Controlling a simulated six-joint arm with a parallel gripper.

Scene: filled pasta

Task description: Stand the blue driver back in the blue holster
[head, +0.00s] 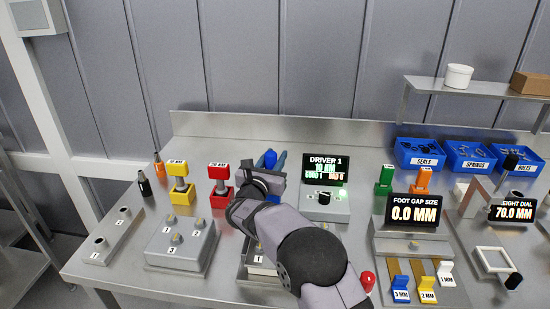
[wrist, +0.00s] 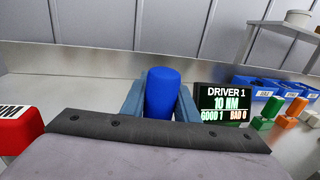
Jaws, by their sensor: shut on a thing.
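The blue driver shows as a blue rounded handle (wrist: 163,92) in the wrist view, between the two blue-grey fingers of my gripper (wrist: 160,103). In the head view its blue top (head: 270,157) shows between the same fingertips. My gripper is shut on it. The driver's lower part is hidden by my wrist and arm. Whether the driver is in or above the blue holster cannot be told.
Yellow (head: 180,168) and red (head: 219,171) drivers stand in matching holsters to the left. The Driver 1 display (head: 323,167) stands close on the right. A block with several studs (head: 181,243) lies at front left. Blue bins (head: 420,154) line the back right.

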